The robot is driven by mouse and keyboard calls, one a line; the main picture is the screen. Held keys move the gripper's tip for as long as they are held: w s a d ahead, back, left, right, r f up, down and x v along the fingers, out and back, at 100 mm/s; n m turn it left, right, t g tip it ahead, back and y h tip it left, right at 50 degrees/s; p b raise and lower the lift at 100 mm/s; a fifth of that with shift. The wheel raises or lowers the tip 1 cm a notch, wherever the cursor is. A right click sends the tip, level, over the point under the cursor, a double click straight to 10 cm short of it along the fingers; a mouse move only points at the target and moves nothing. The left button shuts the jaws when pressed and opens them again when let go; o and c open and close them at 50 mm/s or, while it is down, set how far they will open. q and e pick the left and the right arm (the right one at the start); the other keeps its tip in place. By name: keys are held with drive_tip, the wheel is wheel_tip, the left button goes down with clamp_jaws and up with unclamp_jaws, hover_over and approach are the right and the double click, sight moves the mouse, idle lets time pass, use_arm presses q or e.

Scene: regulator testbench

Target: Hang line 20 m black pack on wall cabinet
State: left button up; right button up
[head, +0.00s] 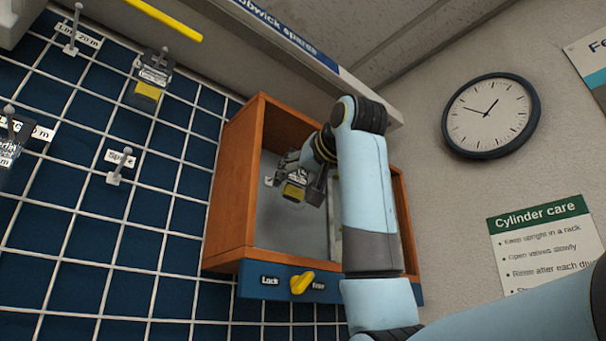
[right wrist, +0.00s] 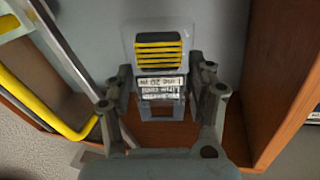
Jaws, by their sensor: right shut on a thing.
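The wall cabinet (head: 232,185) is an open-fronted, orange-brown wooden box on the wall. My right gripper (head: 312,183) is inside its opening, shut on the line pack (head: 293,191). In the right wrist view the pack (right wrist: 158,46) is a clear card with black and yellow bands and a white label, upside down, reading "Line 20 m". The gripper fingers (right wrist: 160,82) are on both sides of the label. A small white tag (head: 268,181) shows on the cabinet back beside the pack. I cannot tell whether the pack touches a hook. My left gripper is not in view.
A yellow knob (head: 301,284) sits between "Lock" and "Free" under the cabinet. A yellow bar (right wrist: 55,112) runs left of the gripper in the wrist view. Another pack (head: 150,80) hangs on the blue gridded wall, near a free "Spare" peg (head: 120,165). A shelf edge (head: 300,50) lies above.

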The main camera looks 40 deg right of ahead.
drive_tip(key=shift+w+a+f, duration=0.1)
drive_tip(key=shift+w+a, duration=0.1)
drive_tip(key=shift+w, duration=0.5)
drive_tip(key=shift+w+p, duration=0.35)
drive_tip(key=shift+w, duration=0.5)
drive_tip(key=shift+w+a+f, duration=0.1)
drive_tip(key=shift+w, duration=0.7)
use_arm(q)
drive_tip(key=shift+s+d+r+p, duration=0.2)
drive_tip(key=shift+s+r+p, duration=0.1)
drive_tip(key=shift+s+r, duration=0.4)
use_arm(e)
drive_tip(key=shift+w+f, duration=0.35)
drive_tip(key=shift+w, duration=0.2)
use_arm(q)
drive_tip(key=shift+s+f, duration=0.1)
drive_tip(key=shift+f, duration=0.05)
use_arm(e)
drive_tip(key=o, duration=1.2)
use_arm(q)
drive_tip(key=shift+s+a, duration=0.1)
use_arm(e)
drive_tip(key=shift+o, duration=0.4)
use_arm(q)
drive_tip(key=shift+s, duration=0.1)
